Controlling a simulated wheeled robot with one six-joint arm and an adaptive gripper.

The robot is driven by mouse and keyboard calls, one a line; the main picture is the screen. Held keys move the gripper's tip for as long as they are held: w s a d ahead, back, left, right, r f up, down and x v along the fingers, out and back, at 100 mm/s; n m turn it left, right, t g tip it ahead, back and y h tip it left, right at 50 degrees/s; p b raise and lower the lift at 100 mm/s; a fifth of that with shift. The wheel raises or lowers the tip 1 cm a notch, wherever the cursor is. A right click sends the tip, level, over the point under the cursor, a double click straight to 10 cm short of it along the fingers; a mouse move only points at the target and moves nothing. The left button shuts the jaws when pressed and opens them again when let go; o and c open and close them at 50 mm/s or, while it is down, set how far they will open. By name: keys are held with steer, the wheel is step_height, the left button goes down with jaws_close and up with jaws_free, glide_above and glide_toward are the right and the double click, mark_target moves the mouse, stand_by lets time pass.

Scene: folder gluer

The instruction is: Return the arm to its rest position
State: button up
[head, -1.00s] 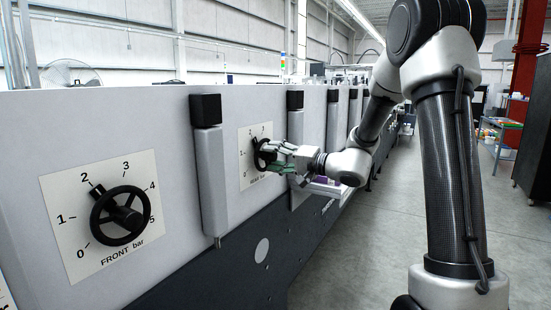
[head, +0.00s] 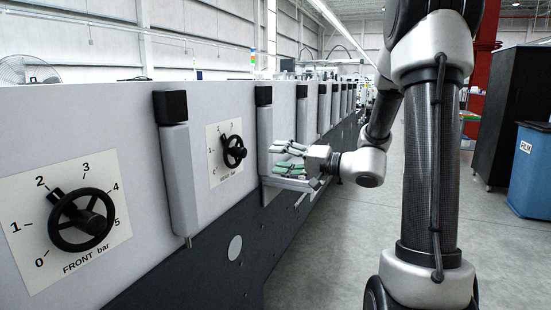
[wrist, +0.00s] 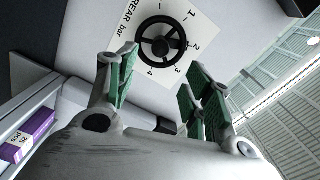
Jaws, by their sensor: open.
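My gripper (head: 284,158) is open and empty, with green pads on its fingers. In the head view it is to the right of the rear handwheel (head: 233,151), clear of it. The black rear handwheel sits on a white dial plate marked in bar on the grey machine panel. In the wrist view the rear handwheel (wrist: 160,43) shows beyond the gap between my fingers (wrist: 160,85). My arm reaches in from the right, bent at the elbow.
The front handwheel (head: 82,218) is on the panel at the left. Grey posts with black caps (head: 175,160) stand out from the panel. A purple box (wrist: 28,137) lies on a shelf. A blue bin (head: 531,170) stands right, with open floor before it.

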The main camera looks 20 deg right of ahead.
stand_by(0.3)
steer(key=s+f+m+g+h, duration=0.1)
steer(key=s+f+g+h, duration=0.1)
steer(key=s+f+g, duration=0.55)
steer(key=s+f+m+g+h, duration=0.15)
steer(key=s+f, duration=0.25)
steer(key=s, duration=0.6)
steer(key=s+d+r+n+g+h, duration=0.2)
steer(key=s+d+n+g+h, duration=0.15)
steer(key=s+d+h, duration=0.45)
step_height(320, 180, up, 7)
steer(key=s+n+t+h, duration=0.1)
steer(key=s+n+t, duration=0.1)
steer(key=n+t, duration=0.2)
steer(key=shift+s+a+f, duration=0.2)
steer(key=shift+s+a, duration=0.1)
steer(key=shift+a, duration=0.15)
steer(key=shift+a+n, duration=0.15)
steer(key=shift+n, duration=0.15)
